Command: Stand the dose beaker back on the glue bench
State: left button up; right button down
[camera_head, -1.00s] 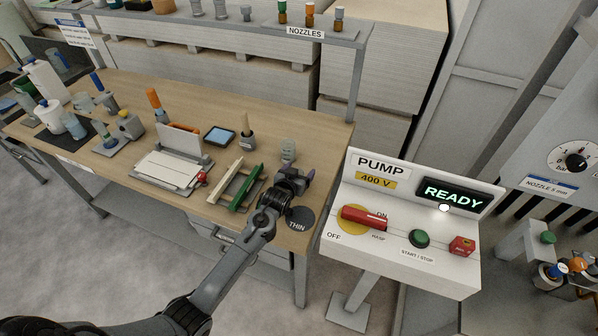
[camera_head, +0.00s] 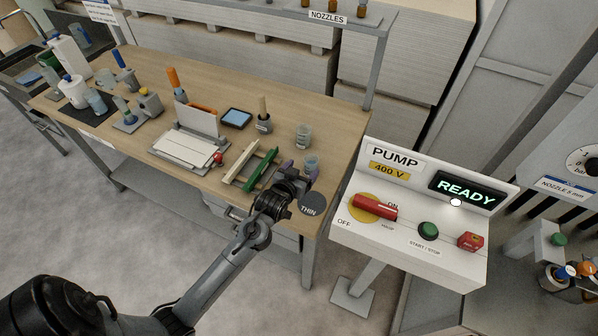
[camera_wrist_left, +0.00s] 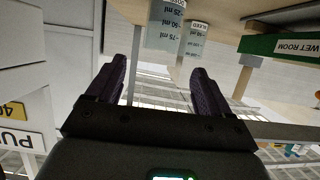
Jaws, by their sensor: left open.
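Two clear graduated beakers are at the bench's front right corner. The nearer one (camera_head: 311,163), bluish inside, is just beyond my left gripper (camera_head: 298,171); the other (camera_head: 303,136) stands behind it. No label in the head view tells which is the dose beaker. In the left wrist view, a beaker with ml marks (camera_wrist_left: 165,27) is ahead of the jaws, with a second labelled beaker (camera_wrist_left: 195,40) beside it. My left gripper (camera_wrist_left: 160,68) is open, nothing between its fingers. The glue bench (camera_head: 340,115) has a wooden top. My right gripper is not in view.
A dark disc marked THIN (camera_head: 312,204) lies at the bench corner. A green bar (camera_head: 262,170) lies left of the gripper. The pump panel (camera_head: 410,215) stands just right of the bench. A brush pot (camera_head: 264,123) is behind.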

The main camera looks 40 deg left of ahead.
pick_arm(q)
jog(key=s+d+f+m+g+h, duration=0.1)
jog(key=s+d+g, duration=0.2)
jog(key=s, duration=0.7)
jog(key=s+d+f+m+g+h, duration=0.1)
jog(key=s+d+m+g, duration=0.1)
jog(key=s+d, duration=0.5)
jog(key=s+d+f+m+g+h, duration=0.1)
jog(key=s+d+g, duration=0.3)
jog(key=s, duration=0.8)
jog(key=shift+s+d+f+m+g+h, duration=0.2)
jog(key=shift+s+d+m+g+h, duration=0.15)
jog(key=shift+d+m+h, duration=0.5)
jog(key=shift+w+d+r+y, duration=0.1)
jog(key=shift+d+y, duration=0.1)
jog(key=shift+y, duration=0.05)
notch_tip(320, 180, up, 27)
jog(key=p, duration=2.7)
